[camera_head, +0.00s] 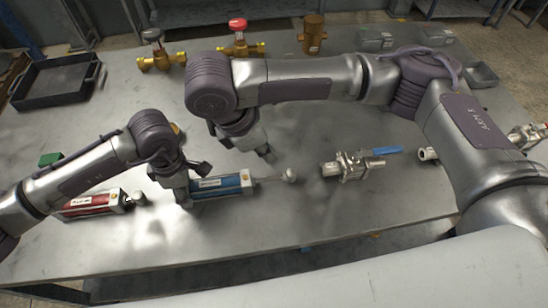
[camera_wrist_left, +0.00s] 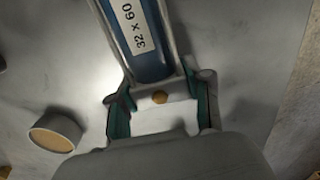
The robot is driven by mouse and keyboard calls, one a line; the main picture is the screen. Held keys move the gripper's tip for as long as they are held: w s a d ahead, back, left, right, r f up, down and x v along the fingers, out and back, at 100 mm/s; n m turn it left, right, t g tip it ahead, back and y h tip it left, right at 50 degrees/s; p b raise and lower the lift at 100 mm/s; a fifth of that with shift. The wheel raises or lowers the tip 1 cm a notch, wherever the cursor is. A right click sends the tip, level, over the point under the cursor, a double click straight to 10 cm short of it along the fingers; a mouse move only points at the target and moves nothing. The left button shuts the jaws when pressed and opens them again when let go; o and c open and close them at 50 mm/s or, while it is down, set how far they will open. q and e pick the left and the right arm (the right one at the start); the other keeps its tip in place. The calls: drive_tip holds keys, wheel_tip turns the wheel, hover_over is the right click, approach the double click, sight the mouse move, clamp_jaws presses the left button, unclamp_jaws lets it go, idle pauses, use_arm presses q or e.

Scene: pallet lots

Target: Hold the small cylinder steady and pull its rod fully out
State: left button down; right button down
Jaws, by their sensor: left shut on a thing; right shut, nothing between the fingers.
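A blue cylinder (camera_head: 222,186) with silver end caps lies on the table in the head view. Its thin rod (camera_head: 270,179) sticks out to the right and ends in a round pale tip (camera_head: 289,174). My left gripper (camera_head: 183,197) is shut on the blue cylinder's left end. In the left wrist view the blue body (camera_wrist_left: 150,55) bears a label "32 x 60", and its end cap sits between the fingers (camera_wrist_left: 160,105). My right gripper (camera_head: 267,156) is shut and empty, above and behind the rod, apart from it. A red cylinder (camera_head: 92,203) lies further left, its rod end (camera_head: 138,198) close to its cap.
A valve with a blue handle (camera_head: 350,164) lies right of the rod tip. Brass valves (camera_head: 160,60) (camera_head: 240,48), a brass fitting (camera_head: 313,35) and a black tray (camera_head: 58,82) stand at the back. The table's front middle is clear.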

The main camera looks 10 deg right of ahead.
sight(274, 178)
drive_tip(key=w+a+m+g, duration=0.3)
drive_tip(key=w+a+m, duration=0.1)
drive_tip(key=w+m, duration=0.25)
drive_tip(key=shift+m+y, duration=0.3)
drive_tip(key=shift+m, duration=0.05)
drive_tip(key=x, duration=1)
drive_tip(key=shift+s+d+f, duration=0.15)
drive_tip(key=shift+s+f, duration=0.1)
drive_tip(key=shift+f, duration=0.05)
drive_tip(key=shift+s+d+r, duration=0.1)
drive_tip(key=shift+s+d, duration=0.15)
drive_tip(key=shift+d, duration=0.3)
drive_tip(key=shift+s+d+r, duration=0.1)
drive_tip(key=shift+s+d, duration=0.15)
drive_tip(key=shift+d, duration=0.3)
drive_tip(key=shift+s+d, duration=0.35)
drive_tip(key=shift+d, duration=0.15)
